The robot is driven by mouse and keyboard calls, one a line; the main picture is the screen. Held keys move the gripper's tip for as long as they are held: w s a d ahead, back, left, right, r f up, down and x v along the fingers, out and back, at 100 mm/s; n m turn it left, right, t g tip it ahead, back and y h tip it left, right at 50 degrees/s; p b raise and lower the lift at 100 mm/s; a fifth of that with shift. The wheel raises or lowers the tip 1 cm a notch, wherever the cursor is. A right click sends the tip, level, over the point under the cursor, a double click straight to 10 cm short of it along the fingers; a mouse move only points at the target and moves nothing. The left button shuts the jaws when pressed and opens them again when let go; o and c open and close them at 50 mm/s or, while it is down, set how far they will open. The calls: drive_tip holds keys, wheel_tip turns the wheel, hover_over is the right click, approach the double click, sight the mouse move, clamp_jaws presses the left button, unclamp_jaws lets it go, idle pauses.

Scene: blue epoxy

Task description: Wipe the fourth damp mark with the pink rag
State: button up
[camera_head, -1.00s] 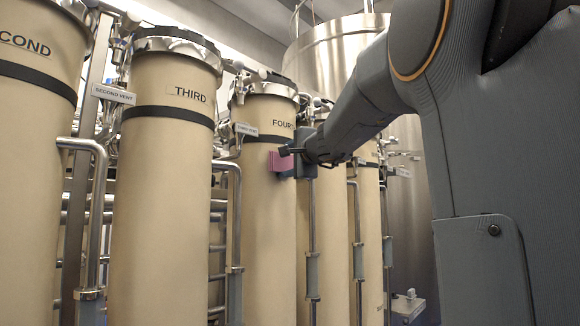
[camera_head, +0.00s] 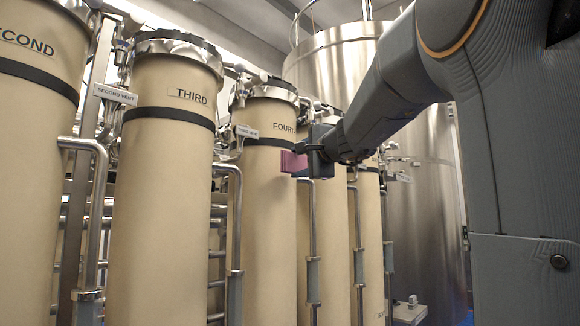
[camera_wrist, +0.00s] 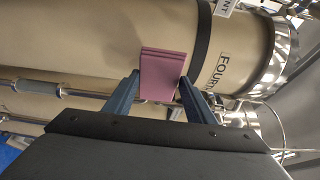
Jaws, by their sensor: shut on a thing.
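The pink rag (camera_head: 293,162) is a small folded pad held in my gripper (camera_head: 304,162), in front of the column labelled FOURTH (camera_head: 262,220). In the wrist view the rag (camera_wrist: 162,74) sits between the two blue-grey fingers of my gripper (camera_wrist: 158,88), with its flat face against or just short of the cream column (camera_wrist: 95,45). I cannot tell whether it touches. The rag is just below the dark band and the FOURTH label (camera_wrist: 222,70). I see no damp mark; the rag and gripper hide part of the column surface.
The THIRD column (camera_head: 160,210) stands to the left, with a steel pipe (camera_head: 235,220) between it and the fourth. Another thin pipe (camera_head: 312,240) runs close to the right of the fourth column. A large steel tank (camera_head: 425,200) stands behind. My arm reaches in from the right.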

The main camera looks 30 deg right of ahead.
drive_tip(key=shift+s+d, duration=0.15)
drive_tip(key=shift+s, duration=0.3)
drive_tip(key=shift+s+d+b, duration=0.25)
drive_tip(key=shift+s+b, duration=0.1)
drive_tip(key=shift+s, duration=0.4)
drive_tip(key=shift+s+d+b, duration=0.25)
drive_tip(key=shift+s+b, duration=0.05)
drive_tip(key=shift+s, duration=0.4)
